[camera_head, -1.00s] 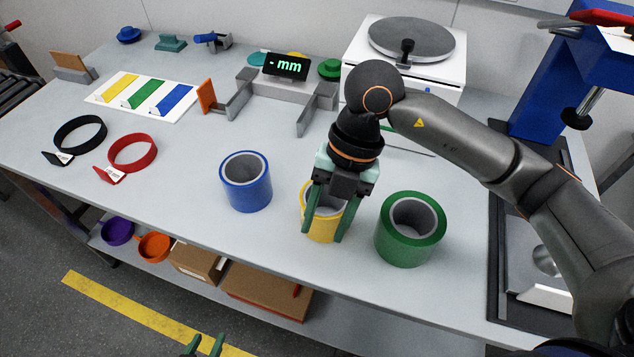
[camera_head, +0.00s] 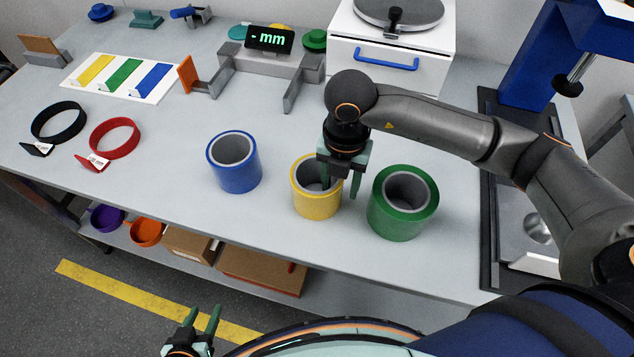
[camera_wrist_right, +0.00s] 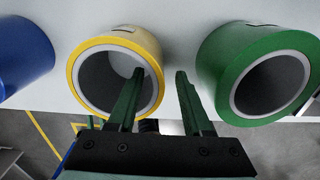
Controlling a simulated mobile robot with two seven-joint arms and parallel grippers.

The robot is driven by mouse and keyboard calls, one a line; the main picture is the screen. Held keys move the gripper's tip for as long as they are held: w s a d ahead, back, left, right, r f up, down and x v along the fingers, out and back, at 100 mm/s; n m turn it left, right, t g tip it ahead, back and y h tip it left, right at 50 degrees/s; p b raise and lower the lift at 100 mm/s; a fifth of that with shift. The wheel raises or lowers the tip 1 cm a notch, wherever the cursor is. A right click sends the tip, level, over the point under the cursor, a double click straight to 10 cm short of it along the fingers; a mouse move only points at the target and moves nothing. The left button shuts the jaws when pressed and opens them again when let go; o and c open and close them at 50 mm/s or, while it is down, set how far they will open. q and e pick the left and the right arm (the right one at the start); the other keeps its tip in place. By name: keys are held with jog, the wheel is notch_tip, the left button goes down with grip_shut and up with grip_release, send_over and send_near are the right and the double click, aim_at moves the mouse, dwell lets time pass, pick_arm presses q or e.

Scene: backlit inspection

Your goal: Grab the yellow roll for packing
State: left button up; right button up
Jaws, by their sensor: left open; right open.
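The yellow roll (camera_head: 316,203) stands upright on the table between the blue roll (camera_head: 236,168) and the green roll (camera_head: 402,212). My right gripper (camera_head: 340,188) is open at the yellow roll's right wall. In the right wrist view, one finger of the gripper (camera_wrist_right: 160,90) overlaps the opening of the yellow roll (camera_wrist_right: 88,46), and the other is in the gap before the green roll (camera_wrist_right: 222,60). Whether the fingers touch the wall, I cannot tell. My left gripper (camera_head: 195,325) is open and empty, low in front of the table.
Black (camera_head: 58,122) and red (camera_head: 114,138) rings lie on the left. A sample board (camera_head: 70,85), a gauge with a display (camera_head: 270,38) and a white machine (camera_head: 390,55) stand behind. A shelf below holds boxes (camera_head: 262,272).

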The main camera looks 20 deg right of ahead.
jog(key=shift+f, duration=1.35)
grip_shut()
jog(key=shift+w+r, duration=0.1)
